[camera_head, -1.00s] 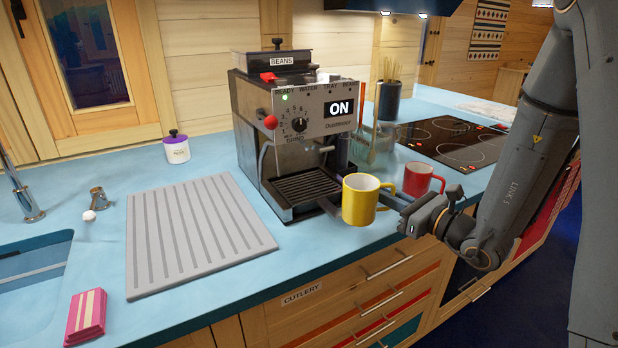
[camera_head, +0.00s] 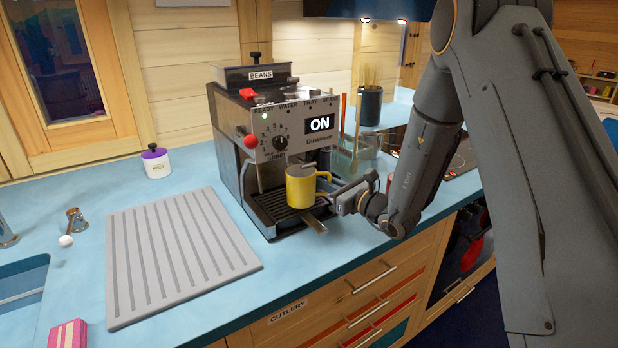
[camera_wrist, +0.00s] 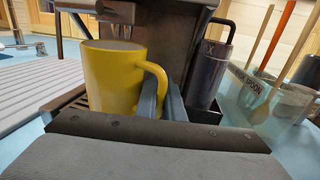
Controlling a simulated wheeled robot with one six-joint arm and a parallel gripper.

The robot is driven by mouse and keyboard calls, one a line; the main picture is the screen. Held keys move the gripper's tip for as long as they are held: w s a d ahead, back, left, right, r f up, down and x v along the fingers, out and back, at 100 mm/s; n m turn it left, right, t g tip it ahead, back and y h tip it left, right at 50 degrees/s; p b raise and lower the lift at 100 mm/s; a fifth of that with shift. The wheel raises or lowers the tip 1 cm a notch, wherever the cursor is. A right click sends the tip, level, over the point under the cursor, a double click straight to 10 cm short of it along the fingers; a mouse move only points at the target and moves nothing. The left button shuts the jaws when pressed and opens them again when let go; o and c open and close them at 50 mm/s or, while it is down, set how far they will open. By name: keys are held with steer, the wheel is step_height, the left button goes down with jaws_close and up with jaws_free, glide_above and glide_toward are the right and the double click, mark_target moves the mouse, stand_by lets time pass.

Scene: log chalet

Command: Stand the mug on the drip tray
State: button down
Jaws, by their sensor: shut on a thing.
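The yellow mug (camera_head: 301,187) is upright in front of the coffee machine (camera_head: 270,135), over the drip tray (camera_head: 268,210). It also shows large in the wrist view (camera_wrist: 112,78), with its handle to the right. My gripper (camera_head: 334,193) comes from the right and is shut on the mug's handle; its fingers also show in the wrist view (camera_wrist: 163,100). The mug's base is at about the level of the tray's slats, but I cannot tell if it touches them. The mug hides part of the tray.
A grey ribbed mat (camera_head: 180,255) lies left of the machine. A red mug (camera_head: 390,182) is mostly hidden behind my arm. In the wrist view, a dark cylinder with a loop (camera_wrist: 208,70) and a clear container with utensils (camera_wrist: 265,98) stand right of the mug.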

steer(key=shift+w+a, duration=0.3)
steer(key=shift+a, duration=0.05)
steer(key=x, duration=0.1)
steer(key=p+x, duration=0.1)
steer(key=x, duration=0.1)
steer(key=shift+f, duration=0.35)
steer(key=shift+f+p, duration=0.35)
steer(key=shift+f, duration=0.15)
steer(key=c, duration=1.9)
jaws_free()
steer(key=shift+o, duration=0.2)
